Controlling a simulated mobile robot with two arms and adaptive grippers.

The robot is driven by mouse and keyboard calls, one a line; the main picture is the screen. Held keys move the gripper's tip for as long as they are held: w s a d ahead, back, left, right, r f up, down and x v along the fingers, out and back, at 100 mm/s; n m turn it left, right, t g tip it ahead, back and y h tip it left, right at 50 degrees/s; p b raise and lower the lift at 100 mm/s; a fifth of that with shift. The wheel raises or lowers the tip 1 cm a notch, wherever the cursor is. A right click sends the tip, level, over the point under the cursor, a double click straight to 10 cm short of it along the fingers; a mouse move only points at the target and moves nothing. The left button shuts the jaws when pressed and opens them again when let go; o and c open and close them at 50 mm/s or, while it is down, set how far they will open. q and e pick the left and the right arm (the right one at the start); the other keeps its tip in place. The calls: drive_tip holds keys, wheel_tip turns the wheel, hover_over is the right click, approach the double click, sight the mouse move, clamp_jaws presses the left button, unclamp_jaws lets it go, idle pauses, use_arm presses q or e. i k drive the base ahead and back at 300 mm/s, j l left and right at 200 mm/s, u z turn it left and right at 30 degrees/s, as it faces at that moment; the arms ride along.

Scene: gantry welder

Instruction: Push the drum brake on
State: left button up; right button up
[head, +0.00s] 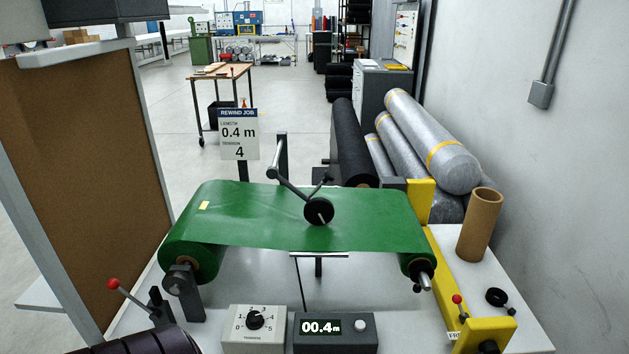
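Two levers with red knobs stand at the bench; no readable label names either one as the drum brake. One lever (131,298) is at the lower left, tilted up to the left from a dark bracket (160,308). A shorter red-knobbed lever (460,305) stands on the yellow block at the lower right, by a partly readable label starting "FR". Green sheet (280,217) spans between a left roll (195,262) and a right roll (417,265). Neither of my grippers is in view.
A counter (335,332) reads 00.4 m, beside a dial box (255,328). A sign (239,134) reads 0.4 m and 4. A measuring wheel (318,211) rests on the sheet. A brown panel (80,150) borders the left.

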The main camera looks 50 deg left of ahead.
sight(131, 298)
drive_tip(key=u, duration=2.8)
